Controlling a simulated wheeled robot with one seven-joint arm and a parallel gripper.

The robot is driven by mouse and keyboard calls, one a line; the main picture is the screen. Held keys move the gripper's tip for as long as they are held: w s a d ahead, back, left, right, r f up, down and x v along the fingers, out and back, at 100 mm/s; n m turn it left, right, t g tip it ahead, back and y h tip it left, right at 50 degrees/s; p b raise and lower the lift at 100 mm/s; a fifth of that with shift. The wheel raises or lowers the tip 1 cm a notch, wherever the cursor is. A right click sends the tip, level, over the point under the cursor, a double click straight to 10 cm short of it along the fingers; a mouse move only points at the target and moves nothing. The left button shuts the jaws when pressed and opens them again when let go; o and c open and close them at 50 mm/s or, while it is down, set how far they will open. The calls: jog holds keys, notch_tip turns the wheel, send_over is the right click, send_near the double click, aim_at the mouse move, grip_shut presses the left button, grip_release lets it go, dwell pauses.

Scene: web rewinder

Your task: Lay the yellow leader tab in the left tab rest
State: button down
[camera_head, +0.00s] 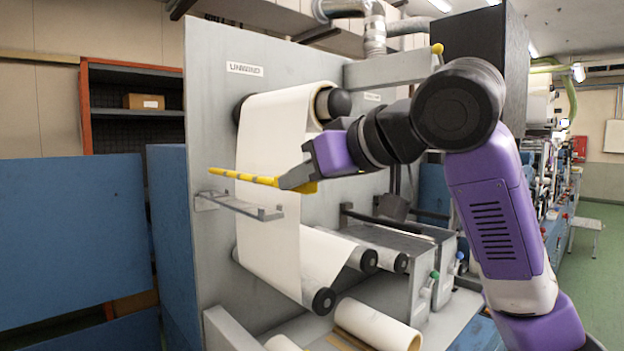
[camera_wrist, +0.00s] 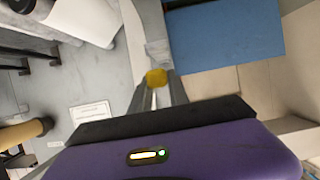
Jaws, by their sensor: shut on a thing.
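The yellow leader tab (camera_head: 243,177) is a long thin bar in front of the white web in the head view, with a wider yellow end at my gripper. My gripper (camera_head: 297,181) is shut on the tab near its right end. In the wrist view a yellow block (camera_wrist: 156,77) shows between the fingertips of my gripper (camera_wrist: 157,88). A grey bracket-like rest (camera_head: 238,206) juts from the machine's panel just below the tab. The tab appears slightly above the rest; I cannot tell whether they touch.
The white web (camera_head: 270,150) hangs from the upper roll behind the tab, over lower rollers with black ends (camera_head: 324,300). The grey panel (camera_head: 215,110) is labelled UNWIND. Blue panels (camera_head: 70,240) stand at the left. A loose roll (camera_head: 378,325) lies below.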

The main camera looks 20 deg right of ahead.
jog(key=shift+f+b, duration=1)
jog(key=shift+f, duration=1.2)
jog(key=c, duration=1.2)
grip_release()
jog(key=shift+o, duration=0.2)
